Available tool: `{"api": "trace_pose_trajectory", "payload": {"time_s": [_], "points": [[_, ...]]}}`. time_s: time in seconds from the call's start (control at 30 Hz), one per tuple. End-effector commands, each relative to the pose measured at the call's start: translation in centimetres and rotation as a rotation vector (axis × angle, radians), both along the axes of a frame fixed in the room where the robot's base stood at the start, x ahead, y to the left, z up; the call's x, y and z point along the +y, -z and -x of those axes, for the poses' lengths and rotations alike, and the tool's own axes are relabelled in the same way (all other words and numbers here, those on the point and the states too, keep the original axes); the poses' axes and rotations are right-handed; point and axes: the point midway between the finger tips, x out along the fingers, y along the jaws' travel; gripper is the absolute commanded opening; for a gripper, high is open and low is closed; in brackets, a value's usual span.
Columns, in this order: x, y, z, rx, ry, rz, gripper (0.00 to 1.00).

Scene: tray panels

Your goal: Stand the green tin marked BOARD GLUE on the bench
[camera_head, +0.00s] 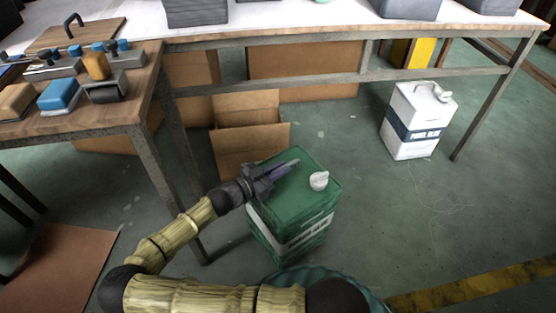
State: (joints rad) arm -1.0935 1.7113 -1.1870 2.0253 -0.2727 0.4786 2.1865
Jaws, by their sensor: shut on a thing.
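The green tin (287,203) has a white spout cap on its top and a pale label band on its front. The lettering is too small to read. My gripper (280,172) is at the tin's top, left of the cap, shut on what seems to be its handle. The fingers hide most of the grip. I cannot tell whether the tin's base touches the floor. A wood-topped bench (100,123) stands at the left, and a long bench with a white top (300,16) runs across the back.
The left bench carries blue, tan and grey tools (60,93) and a board. Grey bins (197,12) stand on the back bench, with bare white surface between them. A white jug (412,118) and an open cardboard box (250,145) stand on the floor.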

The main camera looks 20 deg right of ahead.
Motion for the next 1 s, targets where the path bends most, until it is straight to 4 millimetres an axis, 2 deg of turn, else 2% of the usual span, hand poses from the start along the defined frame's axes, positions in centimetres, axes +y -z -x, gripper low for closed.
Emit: {"api": "trace_pose_trajectory", "payload": {"time_s": [0.47, 1.0], "points": [[0.1, 0.1, 0.0, -0.001, 0.0, 0.005, 0.0], [0.1, 4.2, 0.0, 0.0, 0.0, 0.004, 0.0]]}}
